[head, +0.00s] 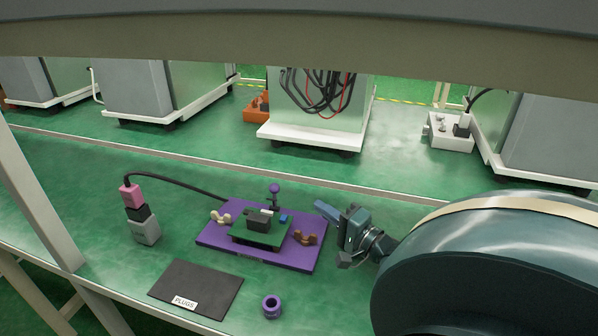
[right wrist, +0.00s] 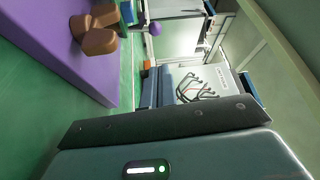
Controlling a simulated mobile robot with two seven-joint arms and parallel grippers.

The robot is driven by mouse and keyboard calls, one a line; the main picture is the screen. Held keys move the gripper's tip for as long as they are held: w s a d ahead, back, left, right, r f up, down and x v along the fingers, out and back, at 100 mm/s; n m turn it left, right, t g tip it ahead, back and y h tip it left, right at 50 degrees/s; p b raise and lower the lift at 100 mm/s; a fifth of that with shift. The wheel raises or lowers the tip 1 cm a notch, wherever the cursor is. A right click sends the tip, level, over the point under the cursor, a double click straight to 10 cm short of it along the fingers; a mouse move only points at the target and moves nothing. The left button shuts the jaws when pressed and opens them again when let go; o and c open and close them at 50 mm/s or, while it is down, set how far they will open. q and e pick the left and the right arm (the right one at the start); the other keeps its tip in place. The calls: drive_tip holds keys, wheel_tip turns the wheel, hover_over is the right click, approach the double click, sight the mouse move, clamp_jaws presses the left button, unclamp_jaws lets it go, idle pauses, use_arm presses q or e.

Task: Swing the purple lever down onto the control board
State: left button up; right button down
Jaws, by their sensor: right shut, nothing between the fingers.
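A purple base plate (head: 212,240) lies on the green bench and carries the green control board (head: 268,239) with a black block on it. The purple lever (head: 274,188) stands upright at the board's far side, its round knob on a dark stem. The knob also shows in the right wrist view (right wrist: 155,29). My right gripper (head: 322,209) is shut and empty, to the right of the lever and apart from it, near the plate's right corner. My left gripper is not in view.
A beige winged part (head: 220,217) and a brown winged part (head: 305,238) sit on either side of the board. A pink plug (head: 130,194) with a black cable stands at left. A dark "PLUGS" mat (head: 205,284) and a purple ring (head: 271,306) lie in front.

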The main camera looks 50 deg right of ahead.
drive_tip(key=w+d+n+y+b, duration=0.1)
drive_tip(key=w+d+y, duration=0.1)
drive_tip(key=w+d+n+g+y+b, duration=0.1)
drive_tip(key=d+y, duration=0.1)
drive_tip(key=w+d+r+n+y+b, duration=0.1)
drive_tip(key=w+d+n, duration=0.1)
drive_tip(key=shift+w+y, duration=0.3)
drive_tip(key=shift+y, duration=0.1)
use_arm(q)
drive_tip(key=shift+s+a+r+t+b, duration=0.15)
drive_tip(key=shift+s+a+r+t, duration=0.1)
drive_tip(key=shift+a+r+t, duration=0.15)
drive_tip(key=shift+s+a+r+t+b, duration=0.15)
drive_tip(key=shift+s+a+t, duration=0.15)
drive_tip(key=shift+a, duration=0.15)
use_arm(e)
drive_tip(key=shift+w+d+r+n+g, duration=0.15)
drive_tip(key=shift+d+r+n+g, duration=0.05)
drive_tip(key=shift+r+n+g, duration=0.1)
